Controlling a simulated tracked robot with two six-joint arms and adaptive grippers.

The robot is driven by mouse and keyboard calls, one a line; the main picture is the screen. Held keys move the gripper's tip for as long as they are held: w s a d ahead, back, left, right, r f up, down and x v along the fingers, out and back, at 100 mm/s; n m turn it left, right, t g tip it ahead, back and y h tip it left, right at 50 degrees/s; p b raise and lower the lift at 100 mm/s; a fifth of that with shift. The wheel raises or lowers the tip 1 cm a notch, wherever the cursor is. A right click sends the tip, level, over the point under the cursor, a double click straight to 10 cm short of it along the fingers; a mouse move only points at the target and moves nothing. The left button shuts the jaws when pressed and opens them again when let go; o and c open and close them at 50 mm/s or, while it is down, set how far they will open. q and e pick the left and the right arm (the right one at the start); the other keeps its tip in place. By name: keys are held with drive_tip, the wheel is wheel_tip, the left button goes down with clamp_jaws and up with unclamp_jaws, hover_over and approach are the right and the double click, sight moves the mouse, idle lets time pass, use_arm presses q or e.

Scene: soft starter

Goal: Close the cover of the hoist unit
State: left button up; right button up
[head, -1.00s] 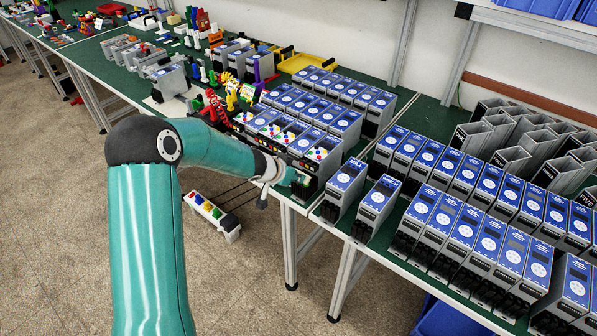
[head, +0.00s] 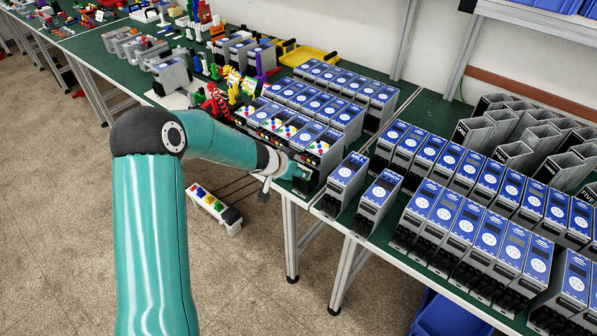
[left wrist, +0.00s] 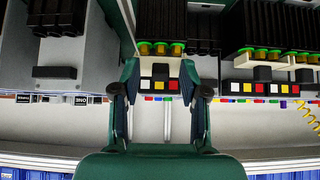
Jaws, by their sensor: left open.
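Rows of grey units with blue faces stand on the green table. Several in the left block show coloured buttons on their faces, including the front corner unit (head: 323,147). I cannot read which unit is the hoist unit, and I cannot make out its cover. My left gripper (head: 303,172) is low in front of that corner unit, at the table's front edge; contact cannot be told. In the left wrist view my left gripper (left wrist: 160,96) is open, its fingers apart. Beyond them lies a strip of white, yellow and red buttons (left wrist: 159,85) below black terminals. My right gripper is out of view.
A unit (head: 347,175) and another beside it (head: 379,197) stand just right of my left gripper. Crowded rows fill the table further right. A white bar with coloured blocks (head: 213,208) juts out below the table edge. Floor (head: 235,275) is clear in front.

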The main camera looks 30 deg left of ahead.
use_arm(q)
drive_tip(key=shift+r, duration=0.1)
drive_tip(key=v, duration=1.1)
drive_tip(key=shift+s, duration=0.25)
drive_tip(key=shift+r, duration=0.15)
